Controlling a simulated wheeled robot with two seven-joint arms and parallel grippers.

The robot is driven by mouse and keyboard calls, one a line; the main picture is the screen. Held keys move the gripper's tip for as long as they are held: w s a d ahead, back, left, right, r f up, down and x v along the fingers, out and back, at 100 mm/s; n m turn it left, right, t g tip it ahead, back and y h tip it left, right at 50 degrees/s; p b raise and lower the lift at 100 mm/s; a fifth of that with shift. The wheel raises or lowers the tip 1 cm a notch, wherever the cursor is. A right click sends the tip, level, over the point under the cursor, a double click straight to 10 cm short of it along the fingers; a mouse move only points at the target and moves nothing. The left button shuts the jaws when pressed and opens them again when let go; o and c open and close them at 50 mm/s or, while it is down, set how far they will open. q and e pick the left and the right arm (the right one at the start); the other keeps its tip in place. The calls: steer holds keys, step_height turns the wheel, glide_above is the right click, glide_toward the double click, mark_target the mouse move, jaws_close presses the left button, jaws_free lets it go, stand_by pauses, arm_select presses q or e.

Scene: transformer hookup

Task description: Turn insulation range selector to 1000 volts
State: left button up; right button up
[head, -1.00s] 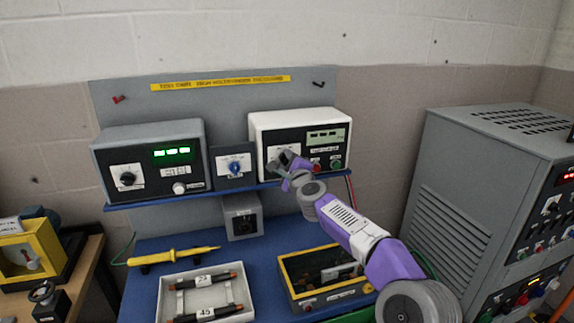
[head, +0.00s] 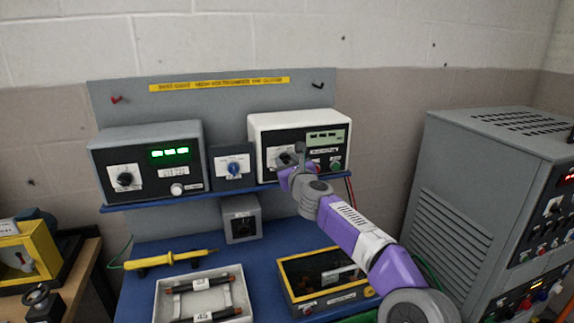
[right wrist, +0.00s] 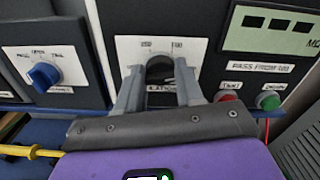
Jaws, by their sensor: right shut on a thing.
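The insulation tester (head: 268,122) is a white box with a black front on the blue shelf, with a grey-green display (head: 326,137). Its range selector is a dark round knob (right wrist: 160,66) on a white label plate (right wrist: 128,48), with printed numbers partly readable above it. My right gripper (right wrist: 158,80) reaches the plate with a finger on each side of the knob, shut on it. In the head view my right gripper (head: 288,164) covers much of the selector. The knob's pointer direction cannot be told. My left gripper is not in view.
A blue selector knob (right wrist: 43,75) on a small box stands left of the tester. Red (right wrist: 228,97) and green (right wrist: 268,101) buttons sit close right of my gripper. A grey meter (head: 145,133) with green digits is further left. Trays (head: 204,300) lie on the bench below.

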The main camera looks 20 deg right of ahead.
steer(key=shift+m, duration=1.1)
steer(key=o, duration=1)
steer(key=shift+o, duration=0.2)
steer(key=shift+s+b, duration=0.15)
steer(key=shift+b, duration=0.2)
steer(key=shift+s+d, duration=0.1)
steer(key=shift+s, duration=0.2)
steer(key=s+b, duration=0.3)
steer(key=s, duration=0.3)
steer(key=shift+s+b, duration=0.3)
steer(key=shift+s, duration=0.05)
